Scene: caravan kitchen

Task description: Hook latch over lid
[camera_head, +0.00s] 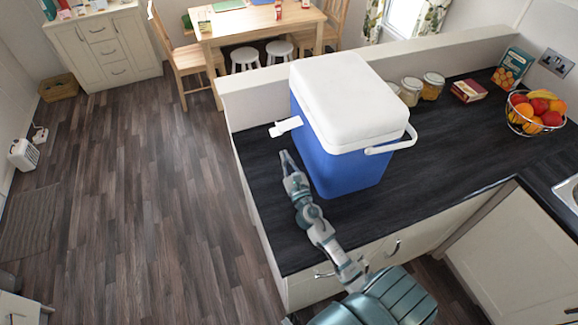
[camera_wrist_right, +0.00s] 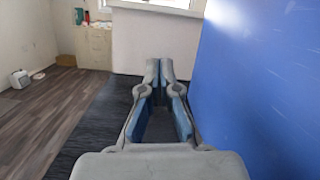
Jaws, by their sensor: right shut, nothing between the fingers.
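A blue cool box (camera_head: 345,165) with a white lid (camera_head: 345,95) stands on the dark counter. The lid lies on top of the box. A white latch (camera_head: 285,126) sticks out to the left from the box's left side, just below the lid. A white handle (camera_head: 393,145) shows at the box's right. My right gripper (camera_head: 287,158) is beside the box's left side, a little below the latch. In the right wrist view its fingers (camera_wrist_right: 160,68) are shut and empty, with the blue box wall (camera_wrist_right: 255,80) close on the right. My left gripper is not in view.
The dark counter (camera_head: 430,150) has free room right of the box. Jars (camera_head: 411,90), a fruit bowl (camera_head: 535,112) and cartons (camera_head: 511,68) stand farther back and right. A low white wall (camera_head: 250,105) runs behind the box. A table and chairs stand beyond it.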

